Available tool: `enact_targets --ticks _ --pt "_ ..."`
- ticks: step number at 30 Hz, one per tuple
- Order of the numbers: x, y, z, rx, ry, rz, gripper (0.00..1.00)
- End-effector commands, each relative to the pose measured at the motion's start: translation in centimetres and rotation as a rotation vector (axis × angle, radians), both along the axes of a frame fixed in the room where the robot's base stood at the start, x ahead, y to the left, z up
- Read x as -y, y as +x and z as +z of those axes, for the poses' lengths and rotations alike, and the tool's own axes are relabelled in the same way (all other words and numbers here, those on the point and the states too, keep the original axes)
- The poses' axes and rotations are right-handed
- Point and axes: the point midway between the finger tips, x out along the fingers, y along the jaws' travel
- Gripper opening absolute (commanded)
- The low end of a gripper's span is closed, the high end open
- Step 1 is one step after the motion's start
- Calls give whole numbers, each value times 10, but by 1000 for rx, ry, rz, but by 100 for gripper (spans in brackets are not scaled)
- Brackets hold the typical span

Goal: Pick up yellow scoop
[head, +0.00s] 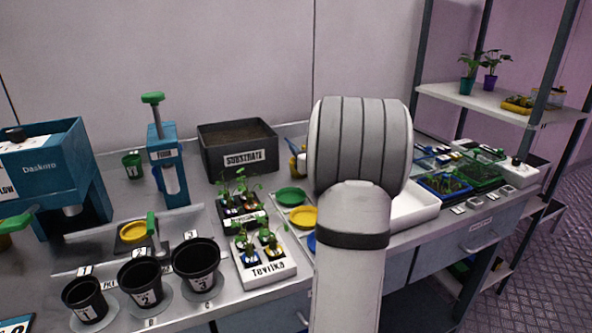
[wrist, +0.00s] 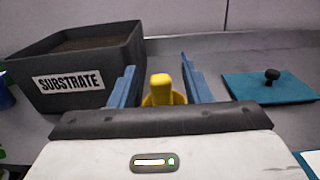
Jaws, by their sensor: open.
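The yellow scoop (wrist: 160,82) is in the middle of the wrist view, with its handle end facing me and a rounded yellow part behind and below it. My gripper (wrist: 160,80) is open, with one blue finger on each side of the scoop. In the head view a little yellow of the scoop (head: 293,166) shows left of my arm, which hides the rest and most of my gripper.
The black substrate box (wrist: 85,65) stands close left of my gripper; it also shows in the head view (head: 210,165). A teal lid with a black knob (wrist: 265,87) lies to the right. Seedling trays (head: 270,270) and coloured saucers (head: 290,196) stand nearer the front.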

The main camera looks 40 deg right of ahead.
Motion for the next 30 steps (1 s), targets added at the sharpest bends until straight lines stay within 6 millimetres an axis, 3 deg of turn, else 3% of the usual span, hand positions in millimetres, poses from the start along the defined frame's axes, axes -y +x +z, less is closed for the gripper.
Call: enact_targets --ticks 5,13,30 --pt "5 20 0 0 0 0 44" --pt "6 22 0 -1 0 -1 44" --pt "6 21 0 0 0 -2 0"
